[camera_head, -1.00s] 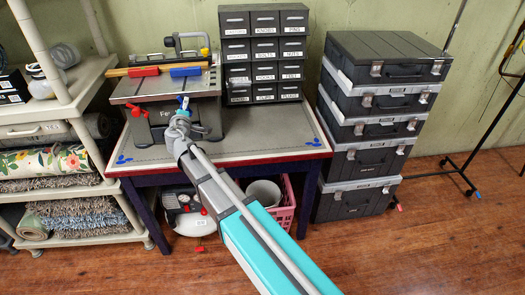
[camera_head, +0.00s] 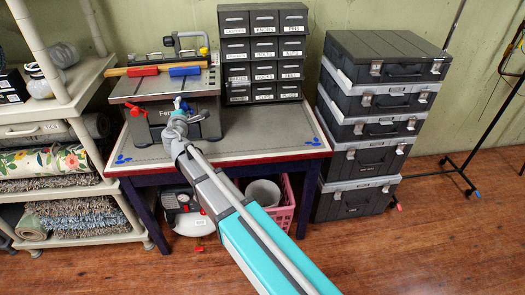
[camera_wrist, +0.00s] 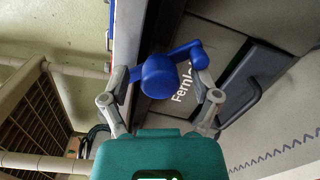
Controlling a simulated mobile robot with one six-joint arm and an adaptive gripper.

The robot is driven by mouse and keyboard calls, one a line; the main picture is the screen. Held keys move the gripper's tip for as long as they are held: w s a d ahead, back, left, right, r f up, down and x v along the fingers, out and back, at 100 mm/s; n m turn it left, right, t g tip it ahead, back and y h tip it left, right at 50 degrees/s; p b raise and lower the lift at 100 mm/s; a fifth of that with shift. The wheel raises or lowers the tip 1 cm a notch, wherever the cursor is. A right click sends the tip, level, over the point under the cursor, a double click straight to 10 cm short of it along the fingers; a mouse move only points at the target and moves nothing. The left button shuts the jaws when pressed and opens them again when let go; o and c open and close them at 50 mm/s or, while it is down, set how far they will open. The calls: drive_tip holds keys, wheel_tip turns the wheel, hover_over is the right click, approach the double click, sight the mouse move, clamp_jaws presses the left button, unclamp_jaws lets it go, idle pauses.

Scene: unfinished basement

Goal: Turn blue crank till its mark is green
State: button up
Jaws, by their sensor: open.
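The blue crank (camera_wrist: 158,80) shows in the wrist view, with a round knob and an arm running right to a hub on the front of the grey bench machine (camera_wrist: 235,75). My gripper (camera_wrist: 160,72) is open, with one finger on each side of the knob; I cannot tell whether either finger touches it. In the head view my gripper (camera_head: 183,112) is at the machine's front (camera_head: 207,115) and hides most of the crank; a bit of blue shows there. I cannot make out the crank's mark in either view.
A red crank (camera_head: 138,111) sits on the machine's left front. Red (camera_head: 144,71) and blue (camera_head: 186,71) blocks lie on its top. Labelled drawers (camera_head: 264,50) stand behind, stacked cases (camera_head: 370,130) at right. The bench top (camera_head: 265,130) is clear right of the machine.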

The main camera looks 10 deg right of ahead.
drive_tip(key=n, duration=0.8)
drive_tip(key=shift+n+b, duration=0.35)
drive_tip(key=shift+n, duration=0.05)
drive_tip(key=s+a, duration=0.2)
drive_tip(key=s, duration=1.2)
drive_tip(key=s+d+f+m+g+h+p, duration=0.1)
drive_tip(key=s+d+f+m+g+p, duration=0.1)
drive_tip(key=d+m, duration=0.5)
drive_tip(key=s+d+f+m+g+h+p, duration=0.1)
drive_tip(key=s+d+m+g+p, duration=0.2)
drive_tip(key=d+m+g, duration=0.3)
drive_tip(key=s+d+f+m+g+h+p, duration=0.1)
drive_tip(key=d+m+g+p, duration=0.3)
drive_tip(key=d+m, duration=0.4)
drive_tip(key=shift+s+d+f, duration=0.75)
drive_tip(key=shift+d+f, duration=0.1)
drive_tip(key=shift+d, duration=1.6)
